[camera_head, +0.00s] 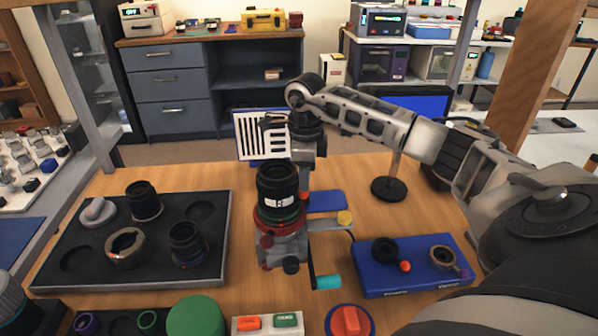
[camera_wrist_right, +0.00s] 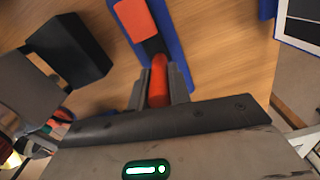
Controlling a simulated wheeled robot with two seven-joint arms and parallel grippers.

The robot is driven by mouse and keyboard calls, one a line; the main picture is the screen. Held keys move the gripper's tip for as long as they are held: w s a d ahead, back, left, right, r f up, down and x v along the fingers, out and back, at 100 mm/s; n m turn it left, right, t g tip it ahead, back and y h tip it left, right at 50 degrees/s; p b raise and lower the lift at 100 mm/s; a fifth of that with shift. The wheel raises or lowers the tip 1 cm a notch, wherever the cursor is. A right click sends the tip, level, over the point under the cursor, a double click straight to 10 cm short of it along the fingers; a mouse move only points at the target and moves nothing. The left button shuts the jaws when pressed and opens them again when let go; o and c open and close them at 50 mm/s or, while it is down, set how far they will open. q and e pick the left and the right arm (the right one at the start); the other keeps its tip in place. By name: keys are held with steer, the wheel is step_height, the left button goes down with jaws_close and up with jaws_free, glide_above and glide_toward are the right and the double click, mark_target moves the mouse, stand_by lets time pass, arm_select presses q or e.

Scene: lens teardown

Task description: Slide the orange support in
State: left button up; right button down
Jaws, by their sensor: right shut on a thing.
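In the right wrist view, my right gripper (camera_wrist_right: 156,88) is shut on a narrow orange piece (camera_wrist_right: 159,75), taken to be the orange support. A flat orange block (camera_wrist_right: 135,18) lies beyond the fingertips on a dark strip with blue edges (camera_wrist_right: 172,35); I cannot tell whether it is joined to the held piece. In the head view, my right arm reaches down behind the black lens (camera_head: 277,182), and the gripper's fingertips are hidden there. The lens stands upright on a grey stand with a red ring (camera_head: 280,222). My left gripper is not in view.
A dark tray (camera_head: 215,262) with lens parts lies left of the stand. A blue tray (camera_head: 385,285) with small rings lies to the right. A blue plate (camera_head: 326,201) lies behind the stand. A cyan-ended handle (camera_head: 328,282) sticks out in front.

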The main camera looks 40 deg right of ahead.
steer(key=shift+w+a, duration=0.15)
steer(key=c, duration=1.3)
jaws_free()
steer(key=shift+a, duration=0.1)
steer(key=shift+r, duration=0.1)
step_height(320, 180, up, 12)
steer(key=shift+f, duration=0.1)
